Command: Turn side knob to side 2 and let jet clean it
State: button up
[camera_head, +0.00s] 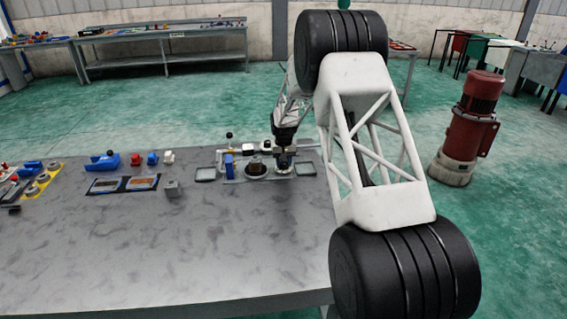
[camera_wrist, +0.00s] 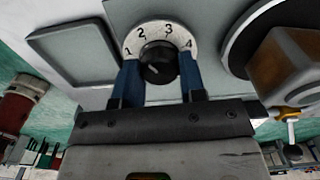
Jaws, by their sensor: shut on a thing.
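The side knob (camera_wrist: 158,58) is a black knob on a round white dial (camera_wrist: 182,33) marked 1, 2, 3 and 4, in the wrist view. My gripper (camera_wrist: 160,76) is shut on the knob, one blue finger on each side. A small light mark shows on the knob's left, toward 1, but its exact setting is hard to read. A brown block (camera_wrist: 285,60) sits on a dark round plate beside the dial; it also shows in the head view (camera_head: 256,168). In the head view my gripper (camera_head: 284,165) is low over the bench, hiding the dial. I cannot make out the jet for certain.
A grey square tray (camera_wrist: 75,50) lies left of the dial in the wrist view. A blue upright part (camera_head: 229,163) stands left of the round plate. More small parts lie on the bench's left (camera_head: 105,161). The bench front (camera_head: 200,245) is clear. A red motor (camera_head: 470,130) stands on the floor.

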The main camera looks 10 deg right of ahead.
aim_at(284, 163)
jog(key=shift+m, duration=0.5)
jog(key=o, duration=0.9)
jog(key=shift+r, duration=0.1)
jog(key=shift+r, duration=3.8)
